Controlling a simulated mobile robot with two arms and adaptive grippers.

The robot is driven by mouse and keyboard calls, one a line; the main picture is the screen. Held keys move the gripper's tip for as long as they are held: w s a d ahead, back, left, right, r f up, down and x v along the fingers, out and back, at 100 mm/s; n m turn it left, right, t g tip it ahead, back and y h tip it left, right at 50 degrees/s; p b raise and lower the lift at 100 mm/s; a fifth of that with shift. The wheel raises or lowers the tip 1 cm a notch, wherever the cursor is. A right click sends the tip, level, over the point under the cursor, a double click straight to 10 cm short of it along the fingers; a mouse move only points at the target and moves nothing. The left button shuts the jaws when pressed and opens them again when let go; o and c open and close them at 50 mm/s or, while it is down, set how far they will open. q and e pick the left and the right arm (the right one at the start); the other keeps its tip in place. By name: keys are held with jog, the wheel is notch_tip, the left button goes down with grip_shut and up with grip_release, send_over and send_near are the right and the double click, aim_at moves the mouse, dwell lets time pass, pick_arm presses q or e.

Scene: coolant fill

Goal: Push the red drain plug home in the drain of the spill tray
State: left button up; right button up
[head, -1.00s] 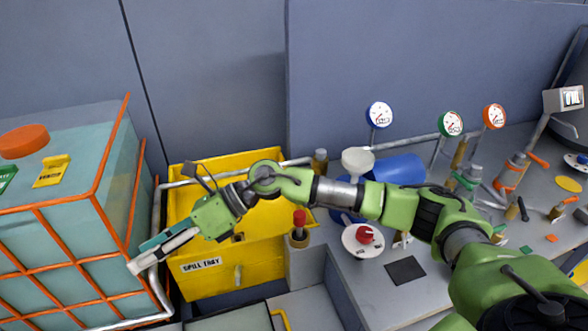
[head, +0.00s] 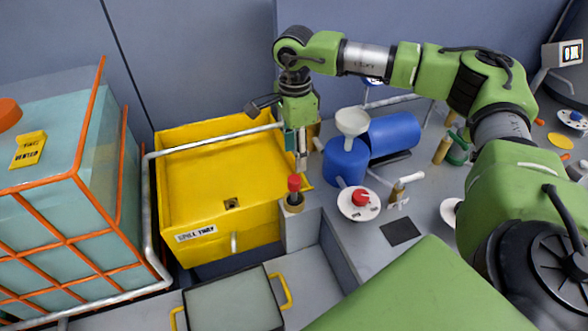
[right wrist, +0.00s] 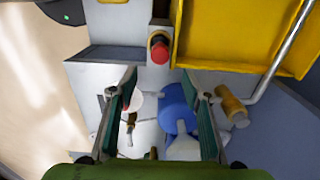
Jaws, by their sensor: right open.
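The red drain plug (head: 294,183) stands upright in a small holder (head: 293,203) just right of the yellow spill tray (head: 190,165). The plug also shows in the right wrist view (right wrist: 160,50), beyond my fingertips. The tray's drain (head: 231,203) is a small dark square in its floor, with no plug in it. My right gripper (head: 297,160) points down, open and empty, above and slightly behind the plug; in the right wrist view its fingers (right wrist: 160,80) are spread apart. My left gripper is not in view.
A blue jug (head: 345,162) with a white funnel and a blue drum (head: 394,133) stand right of my right gripper. A white disc with a red knob (head: 360,197) lies nearby. An orange-caged tank (head: 60,200) stands left.

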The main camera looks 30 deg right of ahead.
aim_at(294, 178)
notch_tip(294, 178, down, 11)
jog(key=shift+r+p, duration=0.15)
jog(key=shift+p, duration=1.1)
jog(key=c, duration=1.2)
jog(key=o, duration=0.5)
jog(key=c, duration=0.3)
jog(key=shift+r+p, duration=2.05)
jog(key=shift+r, duration=1)
